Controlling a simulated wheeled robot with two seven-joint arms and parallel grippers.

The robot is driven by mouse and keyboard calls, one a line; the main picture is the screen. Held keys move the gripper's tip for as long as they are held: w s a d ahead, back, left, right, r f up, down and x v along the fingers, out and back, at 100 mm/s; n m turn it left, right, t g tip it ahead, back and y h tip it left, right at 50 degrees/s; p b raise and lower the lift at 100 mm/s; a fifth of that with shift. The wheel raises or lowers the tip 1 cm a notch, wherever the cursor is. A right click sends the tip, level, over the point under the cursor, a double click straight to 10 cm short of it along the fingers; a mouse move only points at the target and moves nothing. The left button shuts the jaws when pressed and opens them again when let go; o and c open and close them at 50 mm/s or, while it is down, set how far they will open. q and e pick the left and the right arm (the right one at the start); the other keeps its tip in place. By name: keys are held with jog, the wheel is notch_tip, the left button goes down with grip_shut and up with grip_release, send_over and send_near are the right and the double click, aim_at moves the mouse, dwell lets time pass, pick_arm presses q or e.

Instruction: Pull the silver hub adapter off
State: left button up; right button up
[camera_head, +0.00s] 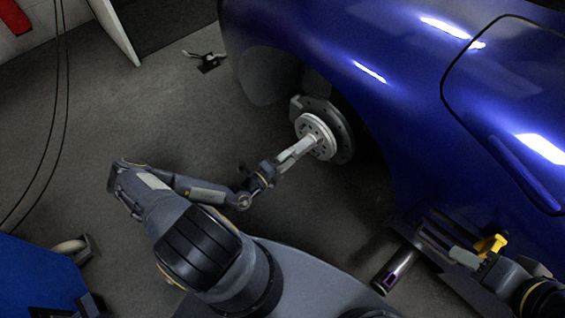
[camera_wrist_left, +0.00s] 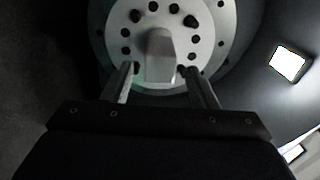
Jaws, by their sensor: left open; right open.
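The silver hub adapter (camera_head: 317,136) is a round pale disc with a ring of holes, sitting against the dark brake disc (camera_head: 343,138) in the blue car's wheel arch. In the left wrist view the adapter (camera_wrist_left: 120,22) fills the top, with a blunt grey stub (camera_wrist_left: 160,55) standing out from its middle. My left gripper (camera_head: 299,148) reaches toward it from the left. Its two fingers (camera_wrist_left: 160,80) are open, one on each side of the stub, with gaps visible. My right gripper (camera_head: 470,251) is open at the lower right, beside a yellow object (camera_head: 490,245); contact with it is unclear.
The blue car body (camera_head: 400,60) overhangs the hub on the right. A dark cylinder with a purple-marked end (camera_head: 395,270) is near my right arm. A blue cabinet (camera_head: 35,280) stands at lower left, and cables hang at far left.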

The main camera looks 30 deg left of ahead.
aim_at(301, 148)
pick_arm(q)
jog(key=shift+x, duration=2.9)
grip_shut()
jog(key=shift+r, duration=0.15)
jog(key=shift+p+v, duration=0.7)
jog(key=shift+v, duration=2.7)
jog(key=shift+s, duration=0.1)
